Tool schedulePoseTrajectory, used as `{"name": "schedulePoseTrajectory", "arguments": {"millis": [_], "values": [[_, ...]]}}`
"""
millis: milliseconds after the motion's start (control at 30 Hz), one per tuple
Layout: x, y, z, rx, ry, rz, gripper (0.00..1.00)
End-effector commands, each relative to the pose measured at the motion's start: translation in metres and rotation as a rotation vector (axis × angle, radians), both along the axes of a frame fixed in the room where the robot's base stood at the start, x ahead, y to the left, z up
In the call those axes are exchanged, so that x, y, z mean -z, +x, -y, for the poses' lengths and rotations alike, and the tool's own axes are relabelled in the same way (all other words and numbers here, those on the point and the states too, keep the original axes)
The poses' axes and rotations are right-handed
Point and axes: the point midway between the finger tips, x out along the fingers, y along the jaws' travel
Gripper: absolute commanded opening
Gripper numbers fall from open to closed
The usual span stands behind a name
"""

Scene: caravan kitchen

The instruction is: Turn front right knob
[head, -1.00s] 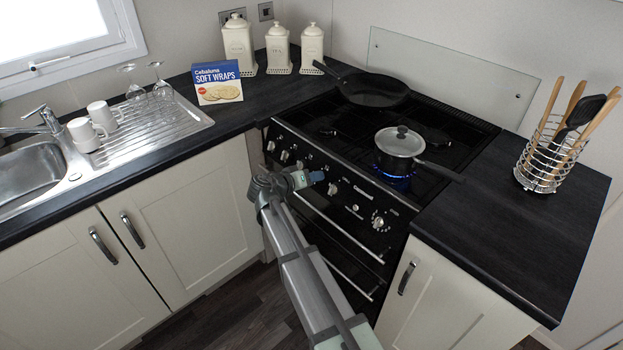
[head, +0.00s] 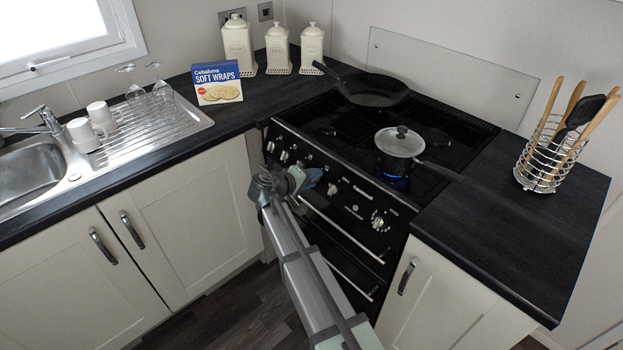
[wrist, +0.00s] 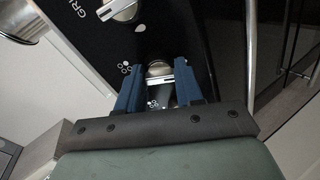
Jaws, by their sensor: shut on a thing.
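The stove's control panel (head: 358,190) carries a row of silver knobs. In the head view my gripper (head: 313,176) is at the middle of this row and hides the knob it holds. In the wrist view my gripper (wrist: 157,78) has its blue fingers shut on both sides of a silver knob (wrist: 158,69). Small burner symbols are printed on the black panel beside it. A lidded pot (head: 399,148) stands on the front right burner, with a small blue flame (head: 397,182) under it.
A frying pan (head: 372,88) is at the back left of the hob. Another knob (wrist: 119,9) marked "GRI..." is close by in the wrist view. The oven handle (head: 340,240) runs below the panel. A utensil rack (head: 540,165) stands on the right counter.

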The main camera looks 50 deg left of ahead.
Motion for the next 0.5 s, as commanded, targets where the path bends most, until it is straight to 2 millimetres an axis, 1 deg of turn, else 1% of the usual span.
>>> {"name": "schedulePoseTrajectory", "arguments": {"millis": [333, 367, 500], "values": [[-0.0001, 0.0008, -0.0003, -0.001, -0.002, 0.001, 0.05], [-0.0001, 0.0008, -0.0003, -0.001, -0.002, 0.001, 0.37], [0.0000, 0.0006, -0.0003, -0.001, -0.002, 0.001, 0.50]]}}
